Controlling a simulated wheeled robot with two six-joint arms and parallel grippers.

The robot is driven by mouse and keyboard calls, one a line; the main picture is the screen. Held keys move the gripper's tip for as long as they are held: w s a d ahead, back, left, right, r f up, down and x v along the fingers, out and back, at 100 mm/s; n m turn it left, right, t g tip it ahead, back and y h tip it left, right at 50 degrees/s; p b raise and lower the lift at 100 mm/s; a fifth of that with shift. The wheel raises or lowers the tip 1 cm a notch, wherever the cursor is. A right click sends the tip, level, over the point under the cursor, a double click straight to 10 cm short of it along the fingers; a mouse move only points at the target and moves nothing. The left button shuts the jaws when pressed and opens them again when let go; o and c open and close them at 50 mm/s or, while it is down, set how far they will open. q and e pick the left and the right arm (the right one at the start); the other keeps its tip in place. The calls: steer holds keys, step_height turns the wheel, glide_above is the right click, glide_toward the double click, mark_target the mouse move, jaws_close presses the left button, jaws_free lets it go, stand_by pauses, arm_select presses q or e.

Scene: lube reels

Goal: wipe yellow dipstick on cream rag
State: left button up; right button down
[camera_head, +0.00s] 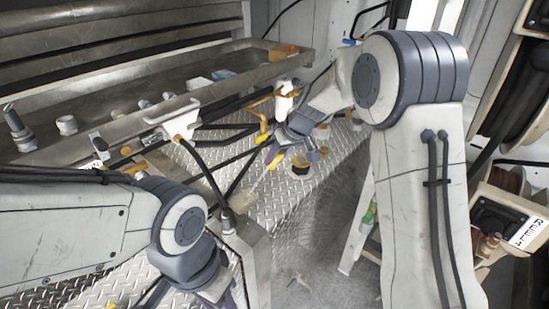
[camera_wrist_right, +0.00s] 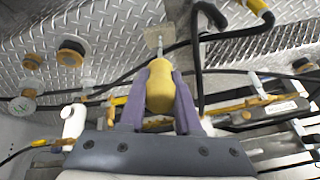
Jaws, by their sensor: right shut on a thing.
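The yellow dipstick (camera_wrist_right: 160,90) has its bulbous handle between the two purple fingers of my right gripper (camera_wrist_right: 160,102), which is shut on it. In the head view the yellow handle (camera_head: 276,159) hangs below my right gripper (camera_head: 285,151). A thin pale rod runs from it down and left toward a small cream rag (camera_head: 243,202). The rag also shows past the handle in the right wrist view (camera_wrist_right: 157,37). I cannot tell whether the rod's tip touches it. My left arm comes in at the lower left; its gripper is not visible.
A long metal tray (camera_head: 100,112) with fittings stands at the back left. Black hoses and yellow-handled nozzles (camera_head: 180,128) hang near its front edge. Round caps (camera_wrist_right: 73,50) sit on the diamond-plate deck (camera_head: 300,185). Reels (camera_head: 520,95) stand at the right.

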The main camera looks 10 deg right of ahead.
steer(key=shift+w+a, duration=0.1)
steer(key=shift+w+a, duration=0.3)
steer(key=shift+r+p, duration=2.4)
steer(key=shift+r, duration=1.15)
